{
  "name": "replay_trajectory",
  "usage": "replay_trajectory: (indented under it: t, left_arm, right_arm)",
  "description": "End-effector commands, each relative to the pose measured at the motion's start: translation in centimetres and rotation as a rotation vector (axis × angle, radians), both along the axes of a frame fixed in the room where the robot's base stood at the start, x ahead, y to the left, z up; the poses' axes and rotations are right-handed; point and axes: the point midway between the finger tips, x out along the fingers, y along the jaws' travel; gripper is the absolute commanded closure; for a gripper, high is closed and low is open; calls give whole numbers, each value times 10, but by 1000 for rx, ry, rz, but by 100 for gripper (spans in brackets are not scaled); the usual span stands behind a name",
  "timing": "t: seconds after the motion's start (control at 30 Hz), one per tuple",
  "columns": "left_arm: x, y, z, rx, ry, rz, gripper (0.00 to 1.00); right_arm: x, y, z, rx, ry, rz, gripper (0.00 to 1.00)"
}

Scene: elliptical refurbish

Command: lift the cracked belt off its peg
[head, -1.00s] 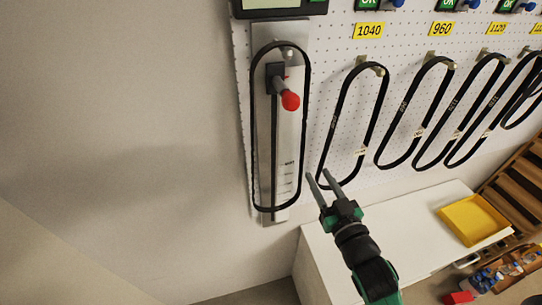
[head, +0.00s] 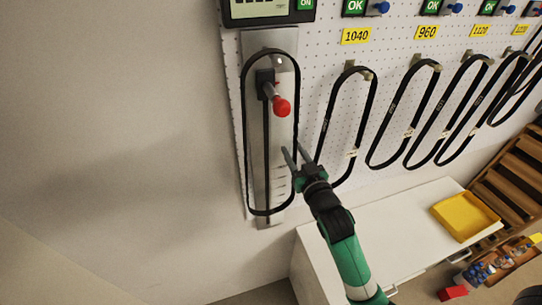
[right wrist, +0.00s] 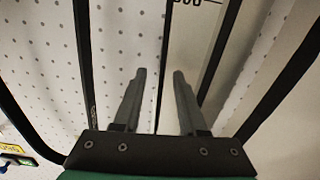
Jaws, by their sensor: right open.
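A black belt loop (head: 247,150) hangs around the upright metal gauge plate (head: 277,208) at the left of the board; the plate's slider has a red knob (head: 281,107). More black belts hang from pegs to the right, the nearest under the 1040 label (head: 327,120). I cannot make out cracks on any of them. My right gripper (head: 293,151) is open and empty by the gauge belt's lower right strand. In the right wrist view its fingertips (right wrist: 159,74) lie on either side of a thin dark strand along the plate's edge; contact is not clear. My left gripper is out of view.
Yellow labels (head: 357,36) and green OK displays line the top of the white pegboard (head: 318,85). Below are a white cabinet (head: 400,220) with a yellow tray (head: 466,216) and a wooden rack (head: 510,185). The wall at left is bare.

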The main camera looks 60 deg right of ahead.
Motion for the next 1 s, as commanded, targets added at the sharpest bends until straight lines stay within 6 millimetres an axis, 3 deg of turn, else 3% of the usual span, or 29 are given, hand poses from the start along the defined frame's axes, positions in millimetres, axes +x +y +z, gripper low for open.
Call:
replay_trajectory:
  t: [0.1,0.33,1.0]
  left_arm:
    - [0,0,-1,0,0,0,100]
    - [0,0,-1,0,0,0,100]
    - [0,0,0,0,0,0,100]
  right_arm:
    - [0,0,0,0,0,0,59]
    - [0,0,0,0,0,0,100]
    - [-1,1,0,0,0,0,100]
